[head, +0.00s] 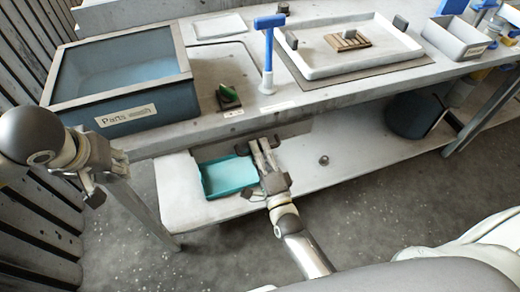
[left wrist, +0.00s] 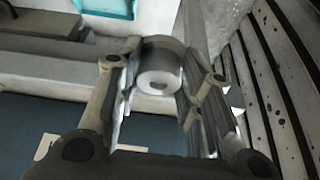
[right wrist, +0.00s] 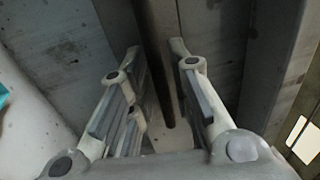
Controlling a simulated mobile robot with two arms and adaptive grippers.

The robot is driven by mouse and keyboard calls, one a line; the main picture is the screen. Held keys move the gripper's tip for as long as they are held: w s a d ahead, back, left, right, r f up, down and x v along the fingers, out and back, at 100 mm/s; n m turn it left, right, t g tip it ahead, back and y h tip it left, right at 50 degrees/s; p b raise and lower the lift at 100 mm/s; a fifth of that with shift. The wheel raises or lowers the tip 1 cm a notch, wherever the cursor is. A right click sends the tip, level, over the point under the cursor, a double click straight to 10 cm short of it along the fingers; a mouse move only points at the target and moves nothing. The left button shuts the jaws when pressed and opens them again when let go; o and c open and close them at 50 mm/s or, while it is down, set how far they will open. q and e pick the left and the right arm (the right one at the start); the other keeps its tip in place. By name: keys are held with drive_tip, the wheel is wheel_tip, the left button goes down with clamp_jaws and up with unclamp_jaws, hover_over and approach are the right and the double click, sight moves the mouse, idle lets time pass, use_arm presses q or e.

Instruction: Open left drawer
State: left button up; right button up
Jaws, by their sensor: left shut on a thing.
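Under the bench's front edge, a grey panel (head: 296,129) looks like the left drawer front; its handle is hidden or too small to see. My right gripper (head: 262,146) is in front of this panel, fingers pointing at it. My left gripper (head: 118,162) is off the bench's left front corner, beside the blue bin. In the left wrist view it is shut on a grey cylinder (left wrist: 160,72) with a dark slot.
A teal tray (head: 229,178) lies on the lower shelf (head: 345,165). The "Parts wash" bin (head: 150,112), a blue upright tool (head: 268,55), a green piece (head: 227,91) and a white tray (head: 335,66) stand on the bench. A slatted wall (head: 35,215) is close at left.

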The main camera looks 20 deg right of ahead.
clamp_jaws()
